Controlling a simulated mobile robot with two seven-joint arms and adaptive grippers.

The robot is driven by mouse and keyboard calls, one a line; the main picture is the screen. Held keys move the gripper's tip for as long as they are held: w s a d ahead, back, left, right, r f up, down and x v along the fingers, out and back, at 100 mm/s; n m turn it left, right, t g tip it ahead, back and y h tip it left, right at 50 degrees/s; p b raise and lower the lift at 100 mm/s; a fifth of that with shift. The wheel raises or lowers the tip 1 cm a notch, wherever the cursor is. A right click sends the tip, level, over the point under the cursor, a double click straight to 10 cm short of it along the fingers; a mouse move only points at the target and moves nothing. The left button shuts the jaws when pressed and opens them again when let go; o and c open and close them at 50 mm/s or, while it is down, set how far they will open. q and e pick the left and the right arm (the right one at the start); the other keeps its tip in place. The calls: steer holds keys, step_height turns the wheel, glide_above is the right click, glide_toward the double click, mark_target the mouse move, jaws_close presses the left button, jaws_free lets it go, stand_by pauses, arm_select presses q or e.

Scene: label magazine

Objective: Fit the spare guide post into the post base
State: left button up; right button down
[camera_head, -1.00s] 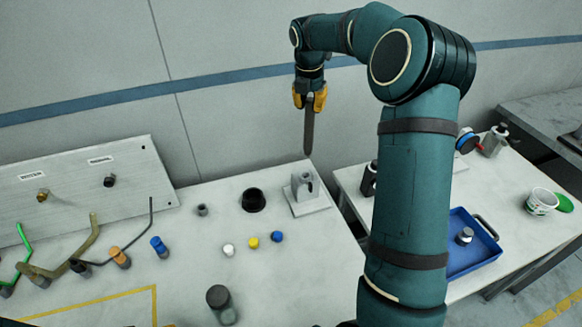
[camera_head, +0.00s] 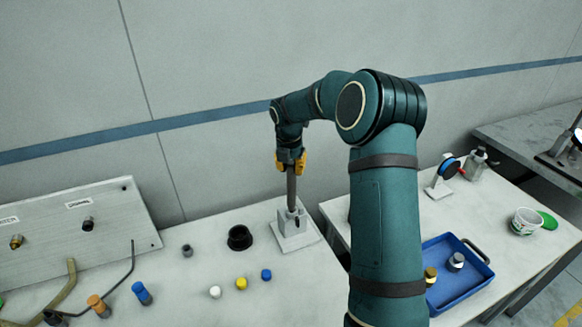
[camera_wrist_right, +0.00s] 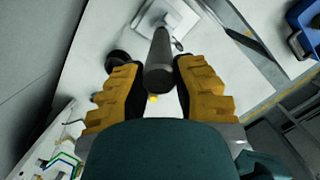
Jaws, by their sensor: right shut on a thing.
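The spare guide post (camera_head: 291,187) is a dark grey rod, held roughly upright. My right gripper (camera_head: 291,164) is shut on its upper part with yellow fingers. The post base (camera_head: 292,238) is a light grey block on a square plate at the back right of the table. The post's lower end meets the top of the block in the head view; I cannot tell whether it is inside the hole. In the right wrist view the post (camera_wrist_right: 159,62) runs away between the fingers (camera_wrist_right: 155,85) towards the base plate (camera_wrist_right: 180,18). My left gripper is not in view.
A black round cup (camera_head: 240,237) stands left of the base. White, yellow and blue caps (camera_head: 241,283) lie in front. A panel with fittings (camera_head: 70,235) stands at the left. A blue tray (camera_head: 462,292) is on the right table, beyond a gap.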

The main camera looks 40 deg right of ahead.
steer(key=shift+f, duration=0.25)
steer(key=c, duration=0.9)
jaws_free()
steer(key=r, duration=0.4)
steer(key=a+r, duration=0.1)
steer(key=r, duration=0.3)
steer(key=s+r, duration=0.1)
steer(key=r, duration=0.3)
steer(key=shift+a+r+p, duration=0.3)
steer(key=shift+p, duration=0.1)
steer(key=shift+f, duration=0.1)
